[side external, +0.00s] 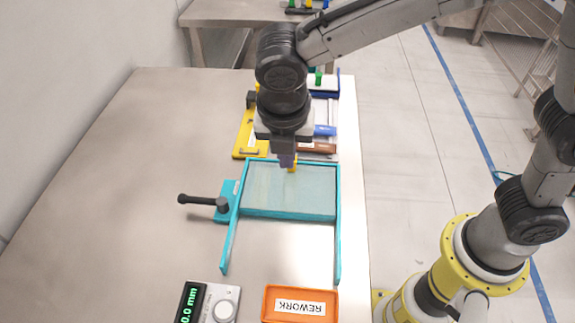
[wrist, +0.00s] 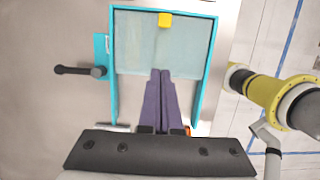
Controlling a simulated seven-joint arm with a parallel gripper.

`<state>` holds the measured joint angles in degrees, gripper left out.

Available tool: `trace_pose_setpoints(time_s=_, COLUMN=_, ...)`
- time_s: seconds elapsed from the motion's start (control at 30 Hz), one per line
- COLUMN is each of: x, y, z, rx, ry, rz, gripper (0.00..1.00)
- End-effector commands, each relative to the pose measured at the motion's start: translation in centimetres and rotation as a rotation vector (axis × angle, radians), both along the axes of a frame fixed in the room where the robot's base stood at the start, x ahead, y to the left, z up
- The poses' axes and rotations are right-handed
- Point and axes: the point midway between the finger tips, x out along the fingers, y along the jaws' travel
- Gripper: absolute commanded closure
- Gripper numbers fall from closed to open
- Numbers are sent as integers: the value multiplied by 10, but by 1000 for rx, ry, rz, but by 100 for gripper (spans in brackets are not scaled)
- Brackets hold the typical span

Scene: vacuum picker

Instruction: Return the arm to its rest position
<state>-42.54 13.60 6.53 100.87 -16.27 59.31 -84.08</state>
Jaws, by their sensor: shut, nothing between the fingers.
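My gripper (side external: 286,160) is shut and empty, with its purple fingers together. In the side external view it hangs above the far edge of a teal frame (side external: 339,240) that holds a pale translucent panel (side external: 280,195). A small yellow block (side external: 293,165) shows just beside the fingertips. In the wrist view the fingers (wrist: 160,75) point toward the panel (wrist: 140,45), and the yellow block (wrist: 165,20) sits near the panel's far edge, apart from the fingertips. A dark handle (side external: 205,201) sticks out from the left side of the frame.
An orange tray labelled REWORK (side external: 266,306) and a device with a green display (side external: 208,303) stand at the front. A yellow holder (side external: 243,140) and several tools lie behind the frame. The left half of the table (side external: 130,170) is clear. A wall runs along the left.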

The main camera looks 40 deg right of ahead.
Motion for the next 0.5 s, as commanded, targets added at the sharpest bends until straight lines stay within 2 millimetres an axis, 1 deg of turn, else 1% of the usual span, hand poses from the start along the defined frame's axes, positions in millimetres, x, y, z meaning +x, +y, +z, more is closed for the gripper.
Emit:
trace_pose_setpoints(time_s=0.03, x=-1, y=1, z=5, rx=1, ry=-1, rz=0, gripper=100)
trace_pose_setpoints(time_s=0.17, x=0, y=-1, z=12, rx=2, ry=0, rz=-9, gripper=100)
trace_pose_setpoints(time_s=0.23, x=6, y=-11, z=22, rx=15, ry=-15, rz=-39, gripper=100)
trace_pose_setpoints(time_s=0.27, x=10, y=-18, z=29, rx=26, ry=-29, rz=-58, gripper=100)
trace_pose_setpoints(time_s=0.3, x=14, y=-30, z=41, rx=44, ry=-51, rz=-89, gripper=100)
trace_pose_setpoints(time_s=0.37, x=16, y=-55, z=59, rx=71, ry=-82, rz=-146, gripper=100)
trace_pose_setpoints(time_s=0.4, x=13, y=-74, z=71, rx=91, ry=-102, rz=-190, gripper=100)
trace_pose_setpoints(time_s=0.43, x=11, y=-88, z=79, rx=108, ry=-119, rz=-228, gripper=100)
trace_pose_setpoints(time_s=0.5, x=0, y=-120, z=95, rx=156, ry=-160, rz=-344, gripper=100)
